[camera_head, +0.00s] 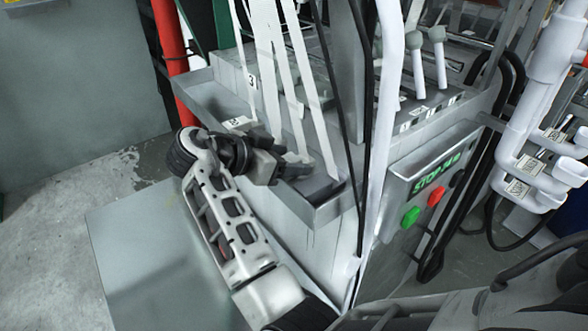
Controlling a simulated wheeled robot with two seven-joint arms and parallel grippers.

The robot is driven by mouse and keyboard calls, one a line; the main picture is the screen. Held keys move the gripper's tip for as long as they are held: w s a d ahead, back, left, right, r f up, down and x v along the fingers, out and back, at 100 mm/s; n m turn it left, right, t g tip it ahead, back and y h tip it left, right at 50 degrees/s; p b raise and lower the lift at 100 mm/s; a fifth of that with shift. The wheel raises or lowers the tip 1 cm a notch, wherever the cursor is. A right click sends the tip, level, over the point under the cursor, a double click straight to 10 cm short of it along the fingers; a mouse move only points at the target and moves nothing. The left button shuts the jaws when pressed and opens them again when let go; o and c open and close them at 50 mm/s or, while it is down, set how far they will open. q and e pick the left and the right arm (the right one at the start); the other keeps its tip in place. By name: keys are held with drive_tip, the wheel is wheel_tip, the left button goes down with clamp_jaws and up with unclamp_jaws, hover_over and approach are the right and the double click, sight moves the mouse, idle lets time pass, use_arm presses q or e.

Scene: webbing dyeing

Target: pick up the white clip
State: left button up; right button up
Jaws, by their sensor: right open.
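My right gripper (296,166) is open, its fingers pointing right over the grey metal tray (330,204) on the machine's side. The fingertips are close to the lower ends of several white webbing strips (292,80) that hang down to the tray. I cannot tell whether the fingers touch a strip. I cannot make out a white clip for certain; small white tags marked with numbers, one of them a 3 (251,82), are near the strips. My left gripper is not in view.
The machine's control panel (430,190) has a green display and green and red buttons. White pipes (530,110) stand at the right. A red post (172,55) is behind the tray at the left. Grey floor (60,180) lies open at the left.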

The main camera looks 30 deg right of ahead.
drive_tip(key=c, duration=1.1)
drive_tip(key=shift+r, duration=0.15)
